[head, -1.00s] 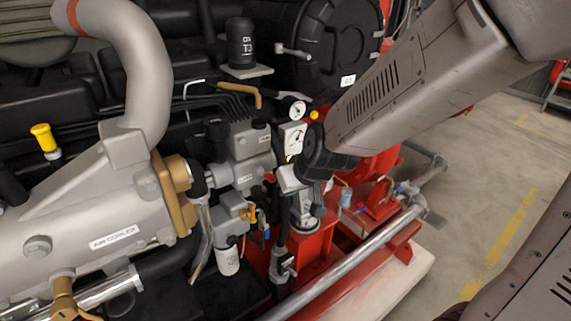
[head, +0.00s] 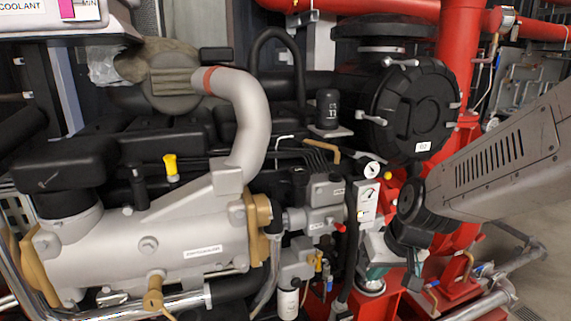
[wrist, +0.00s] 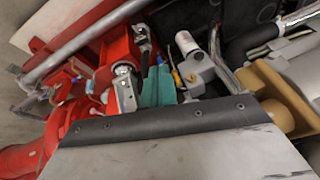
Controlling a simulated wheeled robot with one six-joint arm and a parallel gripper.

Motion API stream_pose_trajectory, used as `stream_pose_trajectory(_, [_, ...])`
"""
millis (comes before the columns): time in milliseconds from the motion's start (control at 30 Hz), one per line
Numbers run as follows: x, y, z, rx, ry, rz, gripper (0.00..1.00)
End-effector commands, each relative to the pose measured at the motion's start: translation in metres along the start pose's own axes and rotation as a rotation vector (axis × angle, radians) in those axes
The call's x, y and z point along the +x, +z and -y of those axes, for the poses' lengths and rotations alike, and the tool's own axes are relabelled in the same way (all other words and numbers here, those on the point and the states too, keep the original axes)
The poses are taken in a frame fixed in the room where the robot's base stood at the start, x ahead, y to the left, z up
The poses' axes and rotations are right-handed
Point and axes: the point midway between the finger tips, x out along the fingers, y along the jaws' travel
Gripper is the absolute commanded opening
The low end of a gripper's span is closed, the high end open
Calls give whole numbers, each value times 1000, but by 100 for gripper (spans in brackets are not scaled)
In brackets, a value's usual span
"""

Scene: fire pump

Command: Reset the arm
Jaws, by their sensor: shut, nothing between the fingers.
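My grey arm (head: 500,165) reaches in from the right in the head view, in front of the red pipework. Its black wrist joint (head: 408,205) is beside the pump's gauge panel. My gripper (head: 376,272) hangs below the wrist, small and partly hidden by it, beside the engine's right end. In the wrist view the teal fingers of my gripper (wrist: 157,86) are together and hold nothing. They point toward the red base and fittings, and I cannot tell how close they are to them.
A silver cooler housing (head: 150,235) and curved grey pipe (head: 248,115) are at the left. A round black cover (head: 405,110) stands behind the arm. The gauge panel (head: 368,203) is close to my wrist. Open floor (head: 535,265) shows at the lower right.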

Motion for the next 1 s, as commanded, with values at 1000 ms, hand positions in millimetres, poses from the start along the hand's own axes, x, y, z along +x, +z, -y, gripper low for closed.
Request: stream_pose_trajectory(1000, [-175, 160, -24, 75, 177, 198, 0])
